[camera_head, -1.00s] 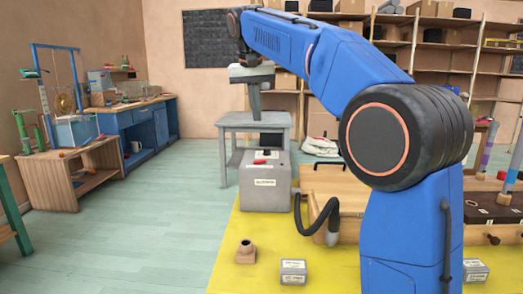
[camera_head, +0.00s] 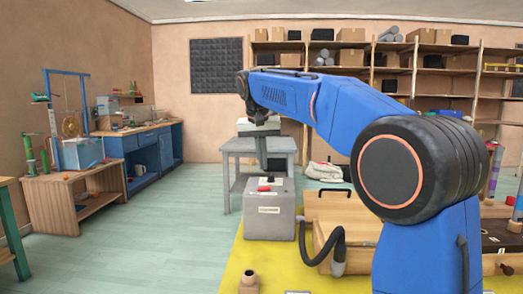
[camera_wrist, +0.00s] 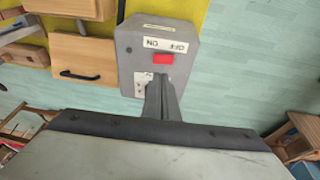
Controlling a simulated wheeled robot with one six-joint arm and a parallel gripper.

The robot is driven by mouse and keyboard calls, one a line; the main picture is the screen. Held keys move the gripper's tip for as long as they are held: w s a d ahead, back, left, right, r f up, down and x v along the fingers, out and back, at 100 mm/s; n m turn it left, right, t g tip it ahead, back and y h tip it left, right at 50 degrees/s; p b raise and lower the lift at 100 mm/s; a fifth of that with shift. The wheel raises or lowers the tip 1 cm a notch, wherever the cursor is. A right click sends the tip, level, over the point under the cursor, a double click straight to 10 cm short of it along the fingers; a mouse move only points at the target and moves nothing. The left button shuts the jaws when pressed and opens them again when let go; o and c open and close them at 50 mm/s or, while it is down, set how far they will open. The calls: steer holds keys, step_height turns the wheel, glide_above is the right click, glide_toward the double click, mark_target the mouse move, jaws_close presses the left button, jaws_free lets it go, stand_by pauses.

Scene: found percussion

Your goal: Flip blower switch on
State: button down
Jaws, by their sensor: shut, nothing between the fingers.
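The grey blower box (camera_head: 268,223) stands on the yellow mat, with a pale label on its front and a red switch (camera_head: 264,188) on top. In the wrist view the box (camera_wrist: 190,30) appears upside down, with the red switch (camera_wrist: 163,59) beside a white ON/OFF label (camera_wrist: 165,45). Which way the switch is tipped is too small to tell. My gripper (camera_head: 262,168) is shut and empty, pointing down just above and behind the switch. In the wrist view its fingers (camera_wrist: 160,92) reach toward the switch; contact cannot be told.
A black hose (camera_head: 325,262) curves beside the box to a wooden chest (camera_head: 345,205). A small brown fitting (camera_head: 249,281) stands in front. A grey table (camera_head: 232,146) is behind. The green floor (camera_head: 130,240) at left is clear.

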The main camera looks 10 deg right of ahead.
mark_target(267, 187)
steer(key=shift+s+x, duration=0.2)
steer(key=shift+x, duration=0.75)
steer(key=shift+s+x, duration=0.2)
steer(key=shift+x, duration=0.75)
steer(key=shift+s+x, duration=0.2)
steer(key=shift+x, duration=0.75)
steer(key=shift+d+f, duration=0.1)
steer(key=shift+d, duration=0.05)
